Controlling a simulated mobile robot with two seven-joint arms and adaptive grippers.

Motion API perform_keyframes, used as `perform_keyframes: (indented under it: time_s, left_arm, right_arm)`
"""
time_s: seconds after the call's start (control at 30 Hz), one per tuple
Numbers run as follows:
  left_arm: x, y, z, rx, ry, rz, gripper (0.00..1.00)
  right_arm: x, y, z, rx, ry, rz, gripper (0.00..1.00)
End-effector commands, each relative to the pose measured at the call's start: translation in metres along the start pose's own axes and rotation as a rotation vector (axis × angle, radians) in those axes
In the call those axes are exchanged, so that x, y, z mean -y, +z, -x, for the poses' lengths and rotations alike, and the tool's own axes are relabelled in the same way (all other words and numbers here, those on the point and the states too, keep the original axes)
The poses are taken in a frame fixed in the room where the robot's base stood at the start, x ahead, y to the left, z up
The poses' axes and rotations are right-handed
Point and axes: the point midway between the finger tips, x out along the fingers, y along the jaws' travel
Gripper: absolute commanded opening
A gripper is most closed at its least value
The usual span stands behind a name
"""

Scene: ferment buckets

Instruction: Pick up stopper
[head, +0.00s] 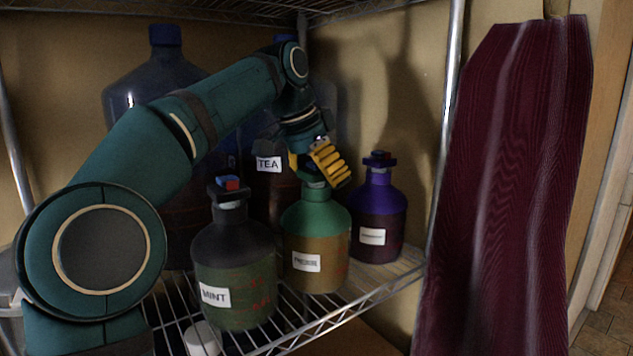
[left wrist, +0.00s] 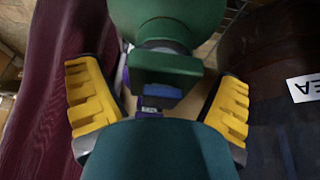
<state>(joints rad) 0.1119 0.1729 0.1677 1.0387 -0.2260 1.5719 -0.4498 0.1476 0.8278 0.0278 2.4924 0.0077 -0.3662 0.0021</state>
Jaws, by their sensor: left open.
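My left gripper (head: 321,160) is over the neck of the green-topped bottle (head: 316,222) on the wire shelf. Its yellow fingers are open. In the left wrist view the open fingers (left wrist: 158,101) stand on either side of a dark green stopper (left wrist: 166,67) with a blue part (left wrist: 163,91), with gaps on both sides. The stopper sits at the neck of the green bottle (left wrist: 165,20). In the head view this stopper is mostly hidden by the gripper. My right gripper is not in view.
A MINT bottle (head: 234,268) with a stopper stands to the left, a purple bottle (head: 377,220) to the right, and a TEA container (head: 268,190) behind. A shelf post (head: 450,120) and dark red cloth (head: 510,190) are at the right. A white lid (head: 201,338) lies in front.

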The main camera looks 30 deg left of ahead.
Motion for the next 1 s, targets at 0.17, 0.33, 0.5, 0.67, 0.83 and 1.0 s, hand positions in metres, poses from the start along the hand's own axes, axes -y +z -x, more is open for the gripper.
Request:
perform_keyframes:
  time_s: [0.17, 0.33, 0.5, 0.67, 0.83, 1.0]
  left_arm:
    - [0.0, 0.0, 0.0, -0.001, 0.0, 0.0, 0.92]
    - [0.0, 0.0, 0.0, 0.0, 0.0, 0.0, 0.48]
    - [0.0, 0.0, 0.0, 0.0, 0.0, 0.0, 0.19]
    - [0.0, 0.0, 0.0, 0.0, 0.0, 0.0, 0.19]
    - [0.0, -0.002, 0.004, 0.0, 0.0, 0.0, 0.19]
    - [0.0, -0.008, 0.016, -0.001, 0.0, 0.0, 0.19]
  right_arm:
    - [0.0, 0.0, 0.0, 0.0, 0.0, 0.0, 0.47]
    - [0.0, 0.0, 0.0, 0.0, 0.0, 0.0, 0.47]
    - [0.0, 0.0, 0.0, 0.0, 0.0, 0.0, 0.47]
    - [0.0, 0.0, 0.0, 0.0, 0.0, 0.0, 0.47]
    - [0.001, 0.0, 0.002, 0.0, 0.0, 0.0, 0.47]
    - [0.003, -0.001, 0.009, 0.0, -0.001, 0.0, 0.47]
